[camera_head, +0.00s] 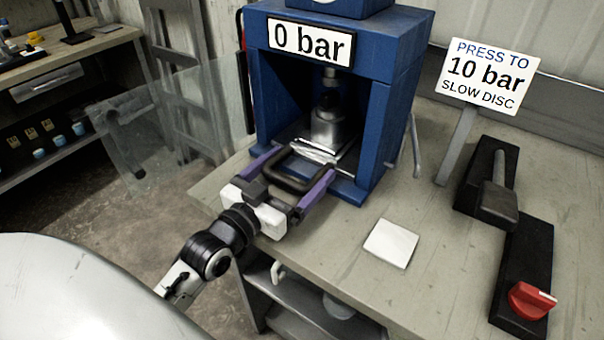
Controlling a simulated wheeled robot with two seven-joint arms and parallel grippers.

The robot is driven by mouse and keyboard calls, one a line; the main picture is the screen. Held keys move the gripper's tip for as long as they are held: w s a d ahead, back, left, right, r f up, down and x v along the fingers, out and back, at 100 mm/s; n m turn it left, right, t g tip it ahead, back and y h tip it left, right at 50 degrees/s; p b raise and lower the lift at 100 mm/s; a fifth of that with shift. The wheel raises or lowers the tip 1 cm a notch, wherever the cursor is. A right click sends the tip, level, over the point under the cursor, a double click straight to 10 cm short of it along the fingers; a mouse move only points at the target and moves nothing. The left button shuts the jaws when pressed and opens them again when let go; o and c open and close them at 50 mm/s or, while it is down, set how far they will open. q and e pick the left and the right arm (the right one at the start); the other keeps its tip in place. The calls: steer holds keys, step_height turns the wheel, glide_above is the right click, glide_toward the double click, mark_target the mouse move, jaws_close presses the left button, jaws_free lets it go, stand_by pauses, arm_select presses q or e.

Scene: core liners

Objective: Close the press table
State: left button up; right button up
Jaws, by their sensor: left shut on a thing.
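The blue press (400,75) stands on the bench with a "0 bar" display on its front. Its press table (345,163) is a flat metal slide in the open front, and a metal cylinder (328,130) stands on it inside the frame. A dark loop handle (290,184) sticks out from the front of the press table. My left gripper (298,165) is shut on this handle, with its purple fingers on either side of it. How far the slide reaches into the press is partly hidden by the handle and fingers. My right gripper is not in view.
A sign (489,77) reads "PRESS TO 10 bar SLOW DISC". A black lever unit (485,190) and a red knob (531,300) are at the right. A white square (391,243) lies on the bench (350,290). A clear panel (165,120) hangs left of the press.

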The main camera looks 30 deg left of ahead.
mark_target(281, 184)
arm_select(q)
steer(key=shift+w+r, duration=0.1)
steer(key=shift+w, duration=0.2)
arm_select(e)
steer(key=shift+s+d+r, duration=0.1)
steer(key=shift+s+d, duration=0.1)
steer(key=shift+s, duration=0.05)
arm_select(q)
steer(key=o, duration=1.2)
steer(key=shift+w, duration=0.15)
steer(key=s+b, duration=0.1)
steer(key=s, duration=0.8)
steer(key=shift+s, duration=0.65)
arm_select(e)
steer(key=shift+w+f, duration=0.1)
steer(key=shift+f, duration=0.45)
